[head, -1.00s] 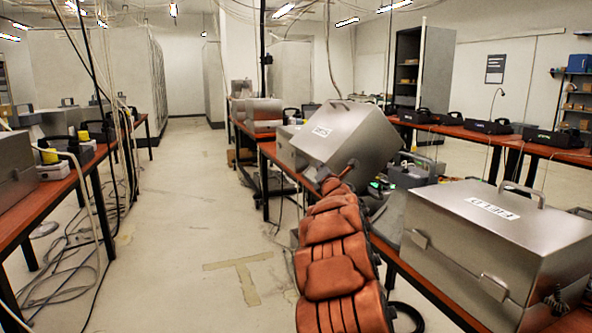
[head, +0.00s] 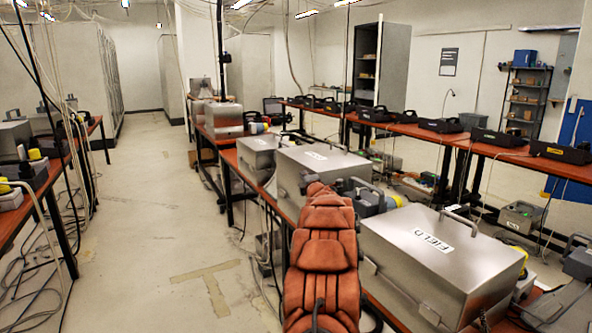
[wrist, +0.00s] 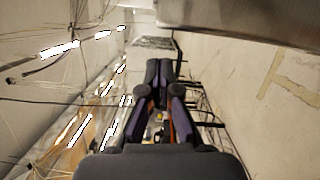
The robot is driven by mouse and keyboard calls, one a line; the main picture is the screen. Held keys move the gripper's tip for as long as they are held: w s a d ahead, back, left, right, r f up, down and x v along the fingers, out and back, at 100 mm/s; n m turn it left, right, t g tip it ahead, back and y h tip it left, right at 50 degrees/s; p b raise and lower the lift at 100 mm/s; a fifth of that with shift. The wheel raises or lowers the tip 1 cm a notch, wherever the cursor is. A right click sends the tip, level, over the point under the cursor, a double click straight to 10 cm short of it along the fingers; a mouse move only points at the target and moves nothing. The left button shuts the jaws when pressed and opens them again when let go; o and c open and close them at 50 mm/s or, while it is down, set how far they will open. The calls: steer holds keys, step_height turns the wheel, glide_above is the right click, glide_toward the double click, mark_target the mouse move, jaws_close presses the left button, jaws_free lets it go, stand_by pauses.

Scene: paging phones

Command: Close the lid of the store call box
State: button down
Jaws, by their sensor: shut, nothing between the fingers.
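A metal box with a white label (head: 321,163) stands on the bench beyond my orange arm in the head view. The label is too small to read, so I cannot tell from it that this is the store call box. Its lid looks level and down on the body; my arm hides part of the front. My gripper (wrist: 166,80) is shut and empty in the wrist view. A grey metal surface (wrist: 255,18) lies at the upper right there, apart from the fingers. In the head view my arm hides the gripper.
A closed metal box labelled FIELD (head: 440,245) stands nearer on the right. Another metal box (head: 257,152) stands farther along the bench.

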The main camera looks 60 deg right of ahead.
mark_target(310, 169)
steer(key=s+d+p, duration=0.1)
steer(key=d+p, duration=0.1)
steer(key=p, duration=0.1)
steer(key=shift+s+d+r, duration=0.3)
steer(key=shift+s, duration=0.1)
steer(key=shift+s+d+r+m, duration=0.1)
steer(key=shift+s+d+m, duration=0.1)
steer(key=shift+m, duration=0.1)
steer(key=shift+a, duration=0.1)
